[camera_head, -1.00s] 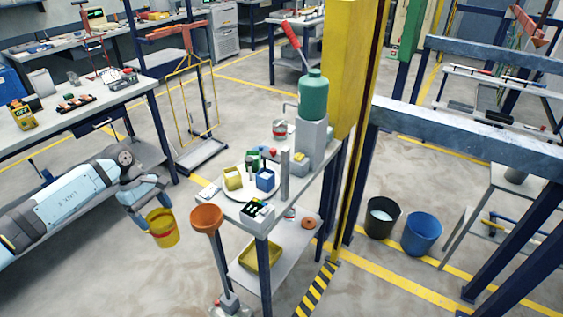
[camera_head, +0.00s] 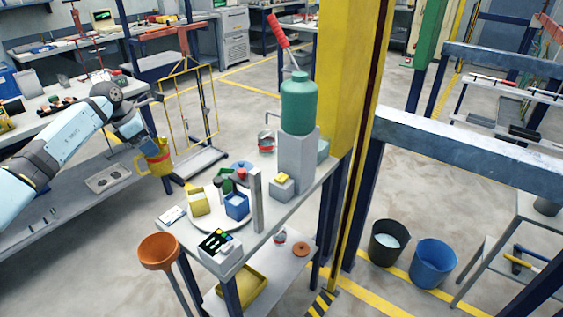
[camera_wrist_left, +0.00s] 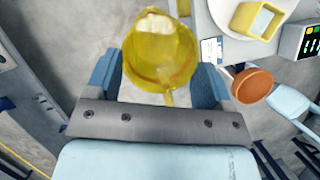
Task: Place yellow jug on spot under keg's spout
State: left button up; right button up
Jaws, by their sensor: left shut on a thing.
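The yellow jug (camera_head: 160,160) with a red band is held in my left gripper (camera_head: 146,146), off the left side of the small table. In the left wrist view the jug (camera_wrist_left: 160,55) is seen from above between the blue fingers, and the gripper (camera_wrist_left: 165,88) is shut on it. The green keg (camera_head: 299,105) stands on a grey pedestal (camera_head: 296,160) at the table's far end. Its spout and the spot under it are too small to make out. My right gripper is not in view.
The small table (camera_head: 265,228) carries a round white tray (camera_head: 222,220) with yellow and blue containers, a grey post (camera_head: 256,200) and a button panel (camera_head: 220,250). An orange funnel (camera_head: 158,252) stands at its near left corner. A yellow column (camera_head: 345,75) rises behind the keg.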

aim_at(265, 172)
jog(key=i+l, duration=0.7)
jog(key=l, duration=0.1)
